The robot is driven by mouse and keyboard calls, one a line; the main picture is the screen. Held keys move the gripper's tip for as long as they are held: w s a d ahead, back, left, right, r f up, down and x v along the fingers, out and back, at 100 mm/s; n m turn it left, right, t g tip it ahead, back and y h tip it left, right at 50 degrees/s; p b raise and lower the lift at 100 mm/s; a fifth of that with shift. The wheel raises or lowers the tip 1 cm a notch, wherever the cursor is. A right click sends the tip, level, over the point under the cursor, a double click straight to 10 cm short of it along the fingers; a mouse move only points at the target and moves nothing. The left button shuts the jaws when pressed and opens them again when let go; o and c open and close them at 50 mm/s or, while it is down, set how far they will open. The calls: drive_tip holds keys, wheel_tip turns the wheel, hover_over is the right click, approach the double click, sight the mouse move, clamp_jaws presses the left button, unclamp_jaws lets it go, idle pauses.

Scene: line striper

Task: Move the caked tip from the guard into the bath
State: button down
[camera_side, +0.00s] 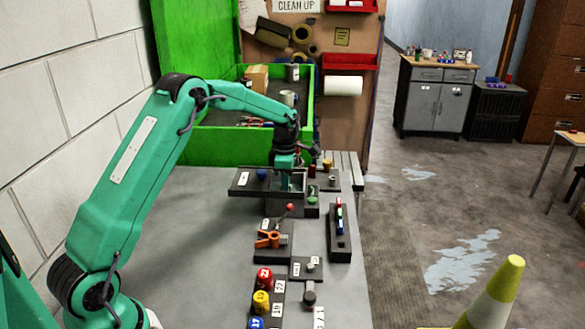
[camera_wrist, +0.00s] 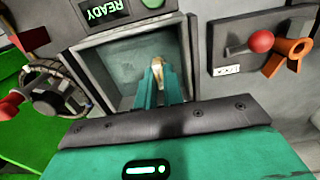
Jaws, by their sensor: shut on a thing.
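My gripper (camera_side: 285,182) is over a grey open-topped box at the far end of the bench. In the wrist view, my two teal fingers (camera_wrist: 163,82) point down into this box (camera_wrist: 105,62), which looks like the bath. They are shut on a small tan, whitish piece (camera_wrist: 157,66), which looks like the caked tip; the fingers hide part of it. Whether the tip touches the box floor, I cannot tell. A dark panel beside the box reads READY (camera_wrist: 103,11) in green. I cannot make out which part is the guard.
An orange clamp (camera_side: 268,239) and a red-knobbed lever (camera_side: 290,208) stand nearer than the box. A dark rack with coloured pieces (camera_side: 339,235) is to the right. Red, yellow and blue caps (camera_side: 262,302) line the front. A green-walled bin (camera_side: 225,142) stands behind. The bench's left side is clear.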

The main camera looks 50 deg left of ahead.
drive_tip(key=shift+f, duration=0.85)
drive_tip(key=c, duration=1.1)
unclamp_jaws()
drive_tip(key=shift+s, duration=0.1)
drive_tip(key=shift+c, duration=0.2)
drive_tip(key=shift+d, duration=0.1)
drive_tip(key=shift+r, duration=0.1)
drive_tip(key=shift+r, duration=3.45)
